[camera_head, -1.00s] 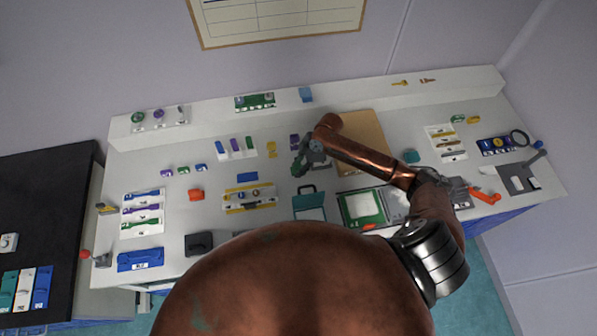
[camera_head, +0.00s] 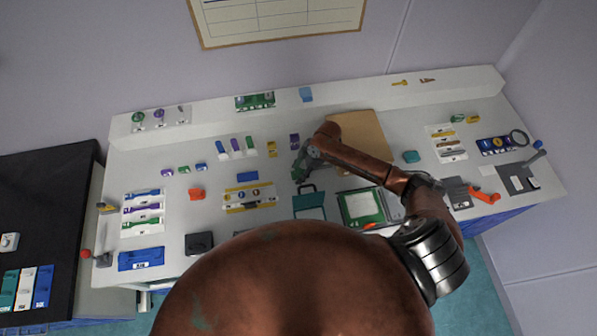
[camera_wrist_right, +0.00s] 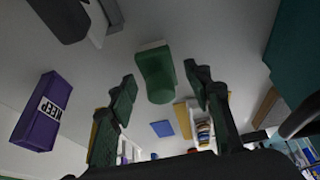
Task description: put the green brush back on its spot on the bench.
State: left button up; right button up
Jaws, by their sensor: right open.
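A green piece with a pale end (camera_wrist_right: 155,75), which looks like the green brush, shows in the right wrist view. It lies between and just beyond the fingertips of my right gripper (camera_wrist_right: 161,80), with a gap on both sides. The gripper is open and empty. In the head view my right gripper (camera_head: 300,172) is low over the middle of the bench (camera_head: 225,185), behind the teal case. There I cannot tell the brush from the green fingers. Its spot on the bench is not clear to me. My left gripper is not in view.
A purple KEEP block (camera_wrist_right: 45,110) is left of the fingers in the wrist view. A teal case (camera_head: 308,203) stands in front of the gripper, and a brown board (camera_head: 362,135) is behind my arm. Bare bench lies left of the gripper, between small items.

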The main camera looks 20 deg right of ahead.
jog(key=shift+r, duration=0.1)
jog(key=b+v, duration=0.1)
jog(key=v, duration=1.1)
